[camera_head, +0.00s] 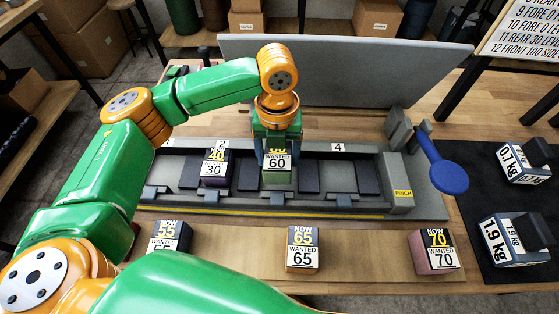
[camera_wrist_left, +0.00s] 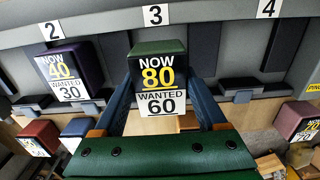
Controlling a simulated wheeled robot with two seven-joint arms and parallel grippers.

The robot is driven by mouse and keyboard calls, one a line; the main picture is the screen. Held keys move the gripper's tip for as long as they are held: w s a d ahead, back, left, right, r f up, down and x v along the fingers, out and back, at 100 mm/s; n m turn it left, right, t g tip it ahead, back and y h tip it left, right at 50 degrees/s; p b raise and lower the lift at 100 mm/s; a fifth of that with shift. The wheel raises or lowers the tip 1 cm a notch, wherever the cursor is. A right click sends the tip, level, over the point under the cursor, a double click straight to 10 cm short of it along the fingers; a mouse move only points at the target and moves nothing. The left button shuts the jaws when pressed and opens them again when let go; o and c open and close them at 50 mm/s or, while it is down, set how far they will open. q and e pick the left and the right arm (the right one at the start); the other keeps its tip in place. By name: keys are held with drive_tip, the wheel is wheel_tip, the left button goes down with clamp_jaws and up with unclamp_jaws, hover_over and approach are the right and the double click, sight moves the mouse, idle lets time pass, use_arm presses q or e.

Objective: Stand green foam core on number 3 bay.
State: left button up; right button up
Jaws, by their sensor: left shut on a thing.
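The green foam core (camera_head: 278,181), labelled NOW 80, WANTED 60, is upright at the number 3 bay, between the bays marked 2 and 4. In the left wrist view the core (camera_wrist_left: 157,47) stands directly below the number 3 sign (camera_wrist_left: 155,14). My left gripper (camera_head: 277,158) comes down from above and is shut on the core, with a blue finger on each side. I cannot tell whether the core's base touches the bay floor. In the head view my arm hides the number 3 sign. My right gripper is not in view.
A purple core (camera_head: 214,163) stands in bay 2, close on the left. Cores labelled 55 (camera_head: 171,237), 65 (camera_head: 302,248) and 70 (camera_head: 436,250) stand on the front board. A grey panel (camera_head: 345,70) rises behind. A blue paddle (camera_head: 448,177) and two weights (camera_head: 523,160) (camera_head: 515,240) are at right.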

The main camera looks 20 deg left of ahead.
sight(278, 152)
use_arm(q)
drive_tip(key=f, duration=0.2)
drive_tip(key=f+p, duration=0.1)
drive_tip(key=f, duration=0.1)
drive_tip(key=shift+w, duration=0.25)
drive_tip(key=o, duration=1.3)
drive_tip(key=shift+f, duration=0.1)
drive_tip(key=shift+o, duration=0.2)
wheel_tip(278, 152, up, 12)
drive_tip(key=shift+r+b, duration=0.2)
drive_tip(key=shift+b, duration=0.35)
